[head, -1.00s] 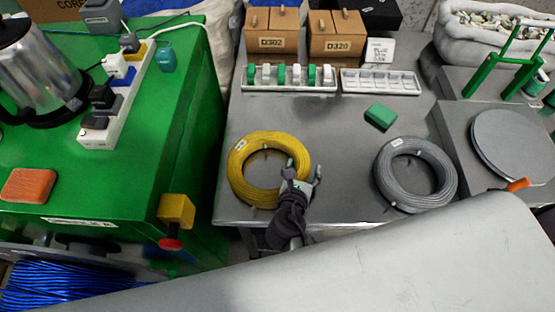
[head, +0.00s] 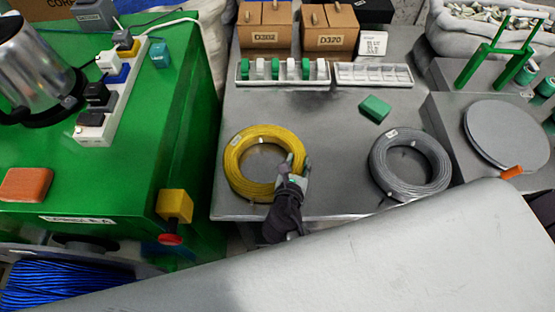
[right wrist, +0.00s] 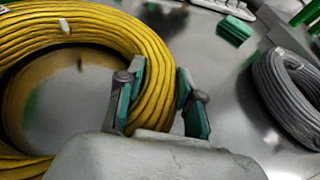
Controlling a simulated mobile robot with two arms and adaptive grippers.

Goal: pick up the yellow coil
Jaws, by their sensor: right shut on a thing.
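The yellow coil (head: 238,154) lies on the grey metal table near its front edge, at the middle of the head view. My right gripper (head: 292,167) is at the coil's front right side. In the right wrist view, the yellow coil (right wrist: 95,22) fills the upper left. There my right gripper (right wrist: 164,100) has one teal-padded finger inside the ring and one outside, shut on the coil's strand bundle. The fingers hide a small part of the coil. My left gripper is not in view.
A grey coil (head: 382,180) lies to the right, with a green block (head: 374,109) behind it. White trays (head: 285,83) and cardboard boxes (head: 330,30) stand at the back. A green cabinet (head: 120,185) stands left. The table between the two coils is clear.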

